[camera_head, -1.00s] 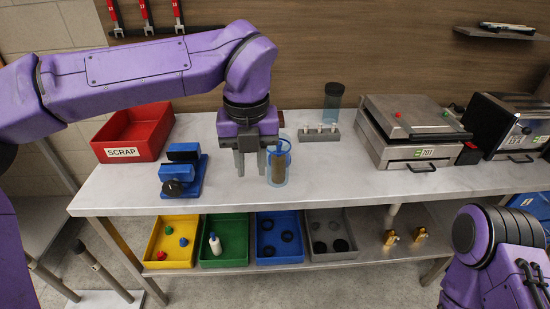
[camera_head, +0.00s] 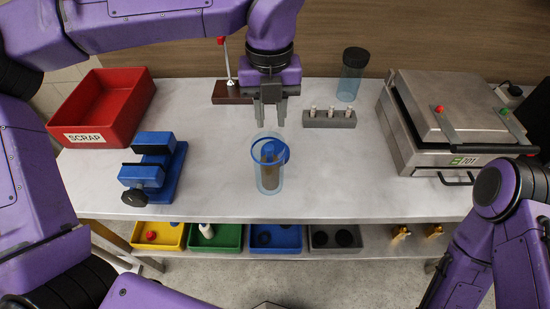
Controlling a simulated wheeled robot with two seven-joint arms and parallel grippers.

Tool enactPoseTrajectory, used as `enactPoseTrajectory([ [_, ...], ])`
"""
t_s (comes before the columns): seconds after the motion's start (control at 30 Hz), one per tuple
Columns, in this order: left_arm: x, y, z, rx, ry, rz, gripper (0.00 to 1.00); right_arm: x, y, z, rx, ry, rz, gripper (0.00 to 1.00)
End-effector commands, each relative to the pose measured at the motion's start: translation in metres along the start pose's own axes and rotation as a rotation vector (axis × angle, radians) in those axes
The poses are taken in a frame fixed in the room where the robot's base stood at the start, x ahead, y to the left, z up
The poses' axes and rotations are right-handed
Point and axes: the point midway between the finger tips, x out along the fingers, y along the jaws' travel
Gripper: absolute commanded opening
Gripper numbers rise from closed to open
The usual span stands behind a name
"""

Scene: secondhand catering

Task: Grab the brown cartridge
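The brown cartridge (camera_head: 269,178) stands upright inside a clear blue cylindrical housing (camera_head: 280,186) near the middle of the table. A blue top and ring show at the cartridge's upper end. My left gripper (camera_head: 269,122) points down just behind the housing in the picture. Its two grey fingers are apart with nothing between them, and it does not appear to touch the housing. My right arm comes in at the lower right, but its gripper is not visible.
A blue vise (camera_head: 155,170) and a red SCRAP bin (camera_head: 103,108) stand left. Behind are a red-handled tool on a dark base (camera_head: 232,93), a grey block with small vials (camera_head: 329,119) and a dark-lidded clear cylinder (camera_head: 351,76). A metal press (camera_head: 455,120) stands right.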

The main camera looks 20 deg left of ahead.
Motion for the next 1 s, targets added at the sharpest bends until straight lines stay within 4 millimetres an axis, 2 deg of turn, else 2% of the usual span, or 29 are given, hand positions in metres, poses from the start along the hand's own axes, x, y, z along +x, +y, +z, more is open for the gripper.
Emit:
enactPoseTrajectory([
  [0.17,0.025,0.001,0.004,-0.004,0.005,0.0,0.29,-0.006,0.001,-0.002,-0.001,-0.002,0.001,1.0],
  [0.37,0.055,-0.002,0.014,-0.001,0.01,0.004,0.29,-0.025,0.002,-0.01,0.0,-0.001,0.0,1.0],
  [0.5,0.076,-0.003,0.014,-0.001,0.007,0.002,0.29,-0.026,0.002,-0.011,0.0,0.0,0.0,1.0],
  [0.73,0.08,-0.004,0.014,0.001,0.004,0.0,0.29,-0.025,0.002,-0.01,0.0,-0.001,0.0,1.0],
  [0.8,0.08,-0.004,0.014,0.001,0.004,0.001,0.06,-0.025,0.003,-0.01,0.0,-0.001,0.001,1.0],
  [0.83,0.08,-0.004,0.014,0.001,0.004,0.001,0.0,-0.025,0.003,-0.01,0.0,-0.001,0.001,1.0],
  [1.0,0.08,-0.004,0.015,0.001,0.004,0.0,0.0,-0.025,0.002,-0.01,0.0,-0.001,0.0,1.0],
])
